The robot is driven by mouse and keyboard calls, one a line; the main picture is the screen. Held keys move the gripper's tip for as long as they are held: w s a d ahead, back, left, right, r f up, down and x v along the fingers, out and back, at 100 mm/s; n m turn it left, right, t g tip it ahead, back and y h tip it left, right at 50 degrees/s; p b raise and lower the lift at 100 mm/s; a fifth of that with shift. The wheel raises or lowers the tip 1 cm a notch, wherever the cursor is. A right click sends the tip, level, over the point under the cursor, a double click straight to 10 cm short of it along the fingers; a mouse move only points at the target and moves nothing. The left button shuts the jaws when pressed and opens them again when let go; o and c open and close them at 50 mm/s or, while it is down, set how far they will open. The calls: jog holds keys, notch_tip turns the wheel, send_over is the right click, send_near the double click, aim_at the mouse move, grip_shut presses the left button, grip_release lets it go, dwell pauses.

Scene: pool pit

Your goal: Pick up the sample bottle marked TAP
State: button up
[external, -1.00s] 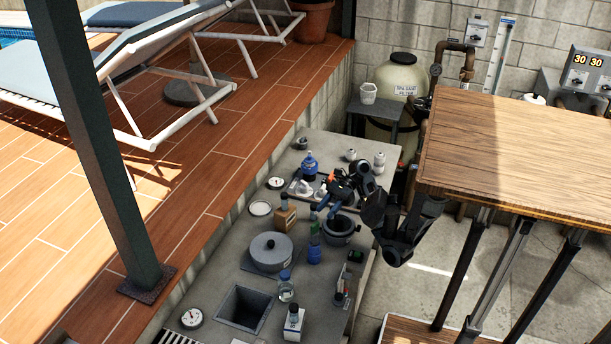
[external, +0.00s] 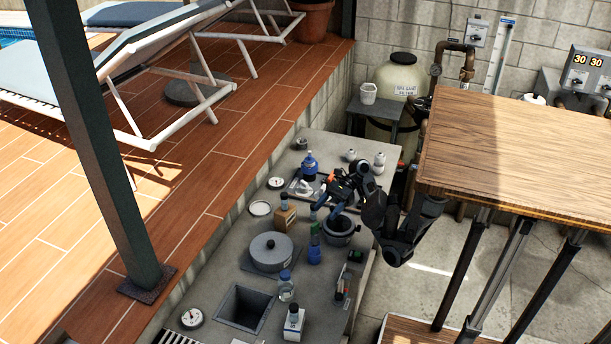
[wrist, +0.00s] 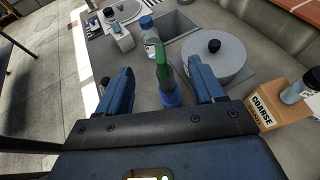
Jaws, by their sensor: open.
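I cannot read TAP on any bottle. A clear bottle with a blue cap and pale label (wrist: 151,40) stands beyond my fingers in the wrist view, and beside the sink in the external view (external: 286,290). A small bottle with a dark cap (wrist: 300,92) is on the right, by a box marked COARSE. Another dark-capped bottle (external: 293,314) is by a white box at the front. My gripper (wrist: 160,72) is open, its blue fingers on either side of a green-topped item with a blue base (wrist: 170,98), with no visible grip. In the external view my gripper (external: 318,204) is over the counter.
A round grey lidded pot (wrist: 214,58) and a sunken sink (wrist: 180,25) lie beyond the fingers. The COARSE box (wrist: 265,113) is close to the right finger. A dark round pot (external: 341,231) stands near my arm. A wooden table (external: 520,150) is at right.

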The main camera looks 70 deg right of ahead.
aim_at(285, 276)
jog(key=w+a+r+m+t+y+b, duration=0.1)
jog(key=a+m+t+y, duration=0.3)
jog(key=a, duration=1.1)
jog(key=a+f+t+h+b, duration=0.35)
jog(key=a+f, duration=0.25)
jog(key=f, duration=0.6)
jog(key=shift+f+p+x, duration=0.1)
jog(key=shift+p+x, duration=0.4)
jog(key=shift+x, duration=1.45)
jog(key=shift+f+p+x, duration=0.15)
jog(key=shift+p+x, duration=0.3)
jog(key=shift+x, duration=1.5)
jog(key=shift+w+d, duration=0.1)
grip_shut()
